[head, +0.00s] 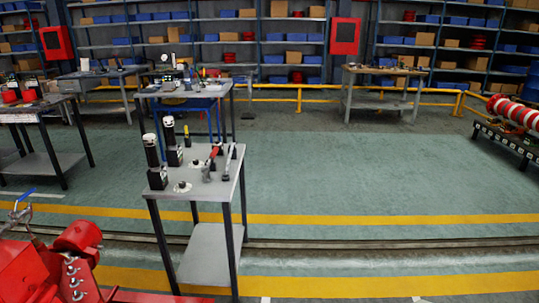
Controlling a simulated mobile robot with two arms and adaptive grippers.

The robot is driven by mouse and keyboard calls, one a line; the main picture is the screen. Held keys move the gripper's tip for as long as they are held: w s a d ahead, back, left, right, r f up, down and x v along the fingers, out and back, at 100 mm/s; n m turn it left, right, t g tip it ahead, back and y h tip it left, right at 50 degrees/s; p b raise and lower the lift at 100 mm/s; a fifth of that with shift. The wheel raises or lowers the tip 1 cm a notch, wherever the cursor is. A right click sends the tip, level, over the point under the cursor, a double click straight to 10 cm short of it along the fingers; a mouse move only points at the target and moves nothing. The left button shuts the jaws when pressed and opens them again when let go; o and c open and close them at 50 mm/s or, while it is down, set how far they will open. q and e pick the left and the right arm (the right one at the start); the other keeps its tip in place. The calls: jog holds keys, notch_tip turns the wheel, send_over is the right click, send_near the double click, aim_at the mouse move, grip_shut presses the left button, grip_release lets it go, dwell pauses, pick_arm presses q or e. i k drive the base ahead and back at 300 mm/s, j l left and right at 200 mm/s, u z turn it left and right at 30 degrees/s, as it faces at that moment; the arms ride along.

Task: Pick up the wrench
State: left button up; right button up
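A small grey-topped table (205,205) stands left of the centre in the head view. A long grey tool (229,162), which looks like the wrench, stands or leans near the right edge of its top. A red-handled tool (212,158) is just left of it. Both are too small to make out in detail. Neither of my grippers shows in this view.
Black cylindrical devices (154,163) stand on the same table's left side. Red machinery (45,265) fills the lower left corner. More worktables (385,70) and stocked shelves stand behind. The green floor (380,165) right of the table is clear.

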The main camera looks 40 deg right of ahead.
aim_at(231, 144)
jog(key=z, duration=1.15)
jog(key=i+l, duration=0.15)
jog(key=i+j, duration=0.05)
jog(key=i, duration=0.1)
